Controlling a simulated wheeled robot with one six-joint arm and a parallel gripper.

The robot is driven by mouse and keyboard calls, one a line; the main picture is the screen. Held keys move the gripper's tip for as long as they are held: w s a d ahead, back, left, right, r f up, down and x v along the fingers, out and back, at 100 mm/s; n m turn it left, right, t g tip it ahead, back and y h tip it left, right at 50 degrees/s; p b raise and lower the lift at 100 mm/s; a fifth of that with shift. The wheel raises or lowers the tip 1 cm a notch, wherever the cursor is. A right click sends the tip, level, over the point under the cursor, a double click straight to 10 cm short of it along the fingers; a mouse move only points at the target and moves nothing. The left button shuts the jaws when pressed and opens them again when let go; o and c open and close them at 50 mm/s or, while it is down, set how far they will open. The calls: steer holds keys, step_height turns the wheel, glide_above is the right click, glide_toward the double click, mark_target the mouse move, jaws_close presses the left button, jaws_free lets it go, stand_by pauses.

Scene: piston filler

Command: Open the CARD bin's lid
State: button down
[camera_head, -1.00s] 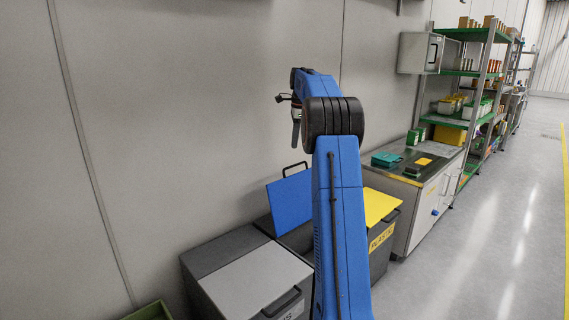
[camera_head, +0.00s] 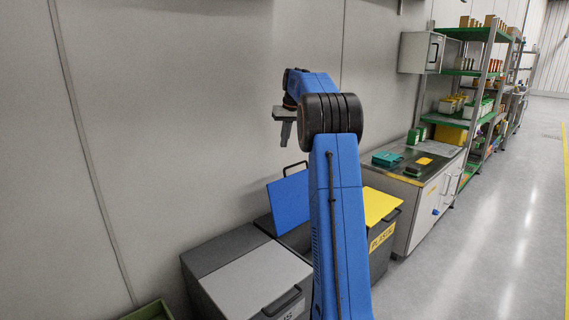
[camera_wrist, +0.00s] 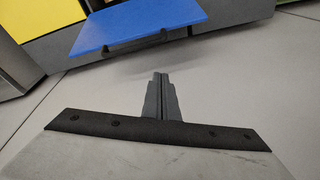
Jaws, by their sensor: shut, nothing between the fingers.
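A blue lid (camera_head: 289,203) stands raised and tilted up over a dark bin between the grey-lidded and yellow-lidded bins. It has a dark handle at its top edge. No CARD label is readable; the front of this bin is hidden behind my arm. In the wrist view the blue lid (camera_wrist: 138,22) is at the top, with the handle along its near edge. My gripper (camera_head: 286,141) is shut and empty, above the lid and apart from it. Its closed fingers also show in the wrist view (camera_wrist: 160,80), clear of the lid.
A bin with a shut grey lid (camera_head: 257,277) is at the left. A bin with a yellow lid (camera_head: 378,205) labelled PLASTIC is at the right. The wall is close behind the bins. A cabinet (camera_head: 420,210) and shelves stand farther right; the floor there is clear.

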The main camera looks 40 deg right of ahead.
steer(key=w+a+f+n, duration=0.1)
steer(key=w+f+n, duration=0.3)
steer(key=f, duration=0.6)
steer(key=shift+n, duration=0.3)
steer(key=shift+s+d+r, duration=0.1)
steer(key=shift+s+r, duration=0.05)
steer(key=shift+s, duration=1.05)
steer(key=shift+s+d+r, duration=0.1)
steer(key=shift+s+r, duration=0.05)
steer(key=shift+s, duration=1.05)
steer(key=shift+s, duration=0.1)
steer(key=s+r+t, duration=0.1)
steer(key=s, duration=0.5)
steer(key=shift+s+d, duration=0.25)
steer(key=shift+d, duration=0.05)
